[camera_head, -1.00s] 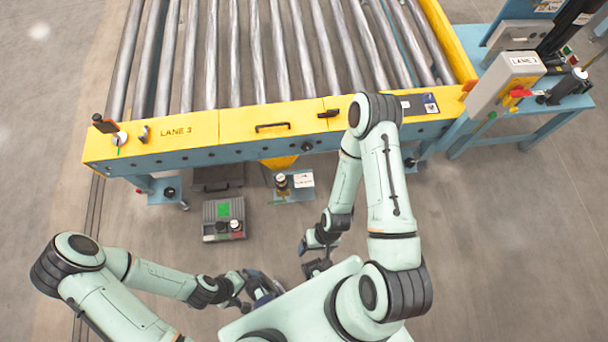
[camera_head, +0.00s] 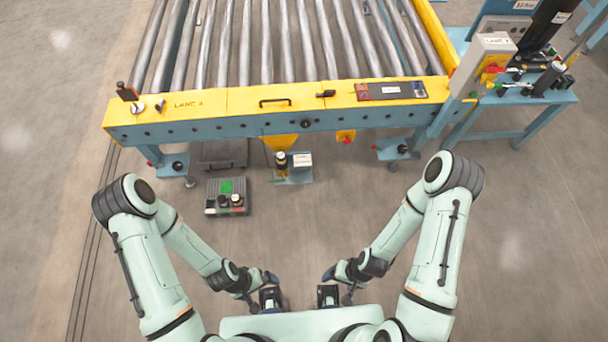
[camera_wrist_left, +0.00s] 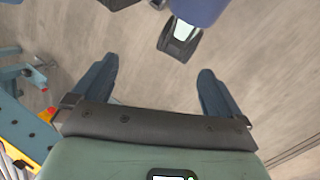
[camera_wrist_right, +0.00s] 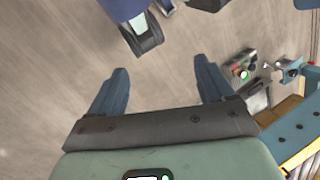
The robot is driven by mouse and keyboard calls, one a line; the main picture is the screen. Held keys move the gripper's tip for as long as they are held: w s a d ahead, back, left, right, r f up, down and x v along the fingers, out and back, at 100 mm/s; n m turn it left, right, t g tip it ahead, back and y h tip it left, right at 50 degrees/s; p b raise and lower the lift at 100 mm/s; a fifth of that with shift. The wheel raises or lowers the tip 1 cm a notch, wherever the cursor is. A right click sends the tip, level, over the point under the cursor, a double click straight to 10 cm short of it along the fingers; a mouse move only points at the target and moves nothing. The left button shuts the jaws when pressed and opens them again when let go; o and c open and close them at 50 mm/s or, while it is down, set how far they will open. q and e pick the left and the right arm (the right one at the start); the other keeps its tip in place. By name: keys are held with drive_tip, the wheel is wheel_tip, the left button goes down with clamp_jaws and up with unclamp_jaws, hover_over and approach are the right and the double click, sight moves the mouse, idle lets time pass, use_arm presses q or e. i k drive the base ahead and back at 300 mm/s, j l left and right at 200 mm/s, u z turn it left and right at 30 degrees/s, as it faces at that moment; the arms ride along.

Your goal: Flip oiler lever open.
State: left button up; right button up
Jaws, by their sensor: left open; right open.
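My left gripper (camera_head: 270,290) is open and empty, close in front of my body and well short of the fitting. In the left wrist view (camera_wrist_left: 158,70) its two fingers are spread over bare floor. My right gripper (camera_head: 328,288) is beside it, also open and empty. The right wrist view (camera_wrist_right: 160,70) shows its spread fingers with nothing between them.
The roller conveyor's yellow front rail (camera_head: 220,100) spans the back. A grey box with a green panel (camera_head: 227,197) sits on the floor left of the fitting. A white control box (camera_head: 483,65) and blue bench (camera_head: 530,105) stand at right.

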sight(282, 180)
drive_tip(key=i+l, duration=0.15)
drive_tip(key=i, duration=0.35)
drive_tip(key=i+l+u, duration=0.1)
drive_tip(key=i, duration=0.4)
drive_tip(key=i+l, duration=0.25)
drive_tip(key=i, duration=0.2)
drive_tip(key=u, duration=0.05)
